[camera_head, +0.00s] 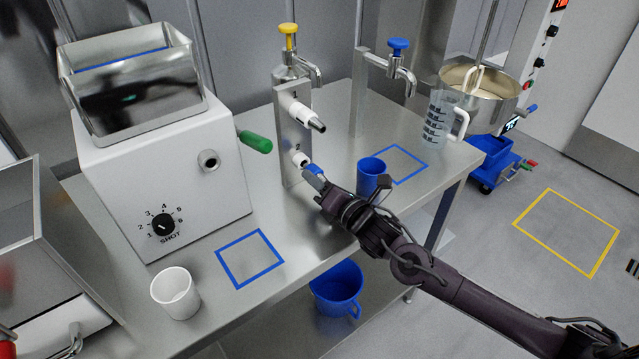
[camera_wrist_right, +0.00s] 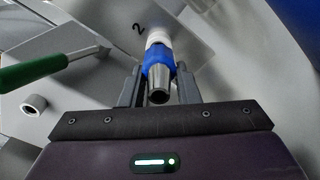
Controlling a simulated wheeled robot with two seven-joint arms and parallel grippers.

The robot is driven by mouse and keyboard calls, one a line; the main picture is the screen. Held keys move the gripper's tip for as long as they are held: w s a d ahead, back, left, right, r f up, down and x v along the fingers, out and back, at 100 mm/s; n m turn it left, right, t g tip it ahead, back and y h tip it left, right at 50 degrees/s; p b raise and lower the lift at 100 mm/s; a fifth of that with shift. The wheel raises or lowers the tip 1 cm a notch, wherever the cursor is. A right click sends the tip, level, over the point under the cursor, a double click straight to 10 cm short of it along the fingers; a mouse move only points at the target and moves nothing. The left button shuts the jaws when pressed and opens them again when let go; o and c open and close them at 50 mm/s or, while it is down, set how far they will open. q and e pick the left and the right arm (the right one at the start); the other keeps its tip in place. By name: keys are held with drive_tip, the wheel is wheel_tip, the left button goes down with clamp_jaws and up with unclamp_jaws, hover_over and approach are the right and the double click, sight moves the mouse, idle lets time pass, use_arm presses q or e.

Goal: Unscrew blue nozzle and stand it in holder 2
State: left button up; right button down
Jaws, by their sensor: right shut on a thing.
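The blue nozzle (camera_head: 313,171) has a blue collar and a metal tip. My right gripper (camera_head: 324,187) is shut on it at the lower place of the upright metal holder plate (camera_head: 292,133). In the right wrist view the nozzle's blue collar (camera_wrist_right: 159,57) sits between the fingers, its tip toward the camera. Its far end meets the white holder 2 (camera_wrist_right: 157,36), beside the printed 2; how firmly it is seated I cannot tell. A white nozzle (camera_head: 308,116) is on the upper place. The filler's outlet (camera_head: 209,159) is bare. My left gripper is not in view.
The filling machine (camera_head: 165,165) stands left, with a green handle (camera_head: 255,142) sticking out near the plate. A white cup (camera_head: 175,293), a blue cup (camera_head: 370,176) and a clear jug (camera_head: 439,120) stand on the steel table (camera_head: 235,310). The blue-outlined square (camera_head: 250,258) is empty.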

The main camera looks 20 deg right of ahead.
drive_tip(key=shift+b+x, duration=0.5)
drive_tip(key=shift+x, duration=0.5)
idle(0.5)
drive_tip(key=c, duration=0.8)
unclamp_jaws()
drive_tip(key=shift+o, duration=0.2)
idle(0.4)
drive_tip(key=shift+p+v, duration=1.35)
drive_tip(key=shift+v, duration=2.1)
